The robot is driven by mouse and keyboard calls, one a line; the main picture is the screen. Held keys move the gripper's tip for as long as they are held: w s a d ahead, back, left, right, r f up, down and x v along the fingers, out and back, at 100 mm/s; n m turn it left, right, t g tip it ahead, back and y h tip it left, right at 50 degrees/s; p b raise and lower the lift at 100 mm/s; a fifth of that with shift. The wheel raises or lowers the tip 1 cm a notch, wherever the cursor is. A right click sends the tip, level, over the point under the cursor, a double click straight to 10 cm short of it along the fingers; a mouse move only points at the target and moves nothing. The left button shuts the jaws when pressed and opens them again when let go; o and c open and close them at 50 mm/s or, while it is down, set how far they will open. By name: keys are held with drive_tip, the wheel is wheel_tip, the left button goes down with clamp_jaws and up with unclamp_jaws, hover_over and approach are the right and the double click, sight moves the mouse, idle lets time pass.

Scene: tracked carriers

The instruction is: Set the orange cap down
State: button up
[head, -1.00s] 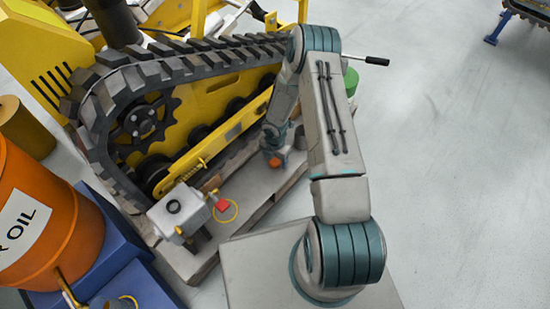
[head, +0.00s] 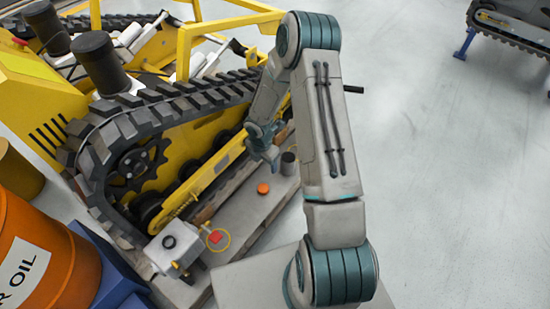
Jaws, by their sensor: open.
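The orange cap (head: 263,188) rests on the grey platform (head: 243,208) beside the yellow tracked carrier. My gripper (head: 272,160) is above and just behind the cap in the head view, apart from it. Its jaws are open and I see nothing held between them. My forearm hides some of the platform to the right.
The carrier's black track (head: 185,102) rises close to the left of my gripper. A small dark cylinder (head: 288,163) stands right of the gripper. A grey box (head: 174,248) and a red piece (head: 215,237) are nearer. An orange oil drum (head: 40,255) stands left.

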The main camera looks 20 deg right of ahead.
drive_tip(key=s+d+r+m+h, duration=0.1)
drive_tip(key=s+r+m, duration=0.1)
drive_tip(key=r+m, duration=0.35)
drive_tip(key=s+d+r+m, duration=0.1)
drive_tip(key=s+r+m, duration=0.15)
drive_tip(key=r, duration=0.65)
drive_tip(key=s+r+m+h, duration=0.15)
drive_tip(key=r+m, duration=0.25)
drive_tip(key=r, duration=0.4)
drive_tip(key=s+a+r+m+y, duration=0.1)
drive_tip(key=s+a+r+m, duration=0.1)
drive_tip(key=s+r+m, duration=0.3)
drive_tip(key=s+a+r+m+t+y, duration=0.1)
drive_tip(key=s+a+r+m+y, duration=0.1)
drive_tip(key=s+r+m, duration=0.4)
drive_tip(key=s+m, duration=0.1)
drive_tip(key=s, duration=0.4)
drive_tip(key=shift+r, duration=0.25)
drive_tip(key=c, duration=0.6)
drive_tip(key=shift+c, duration=0.5)
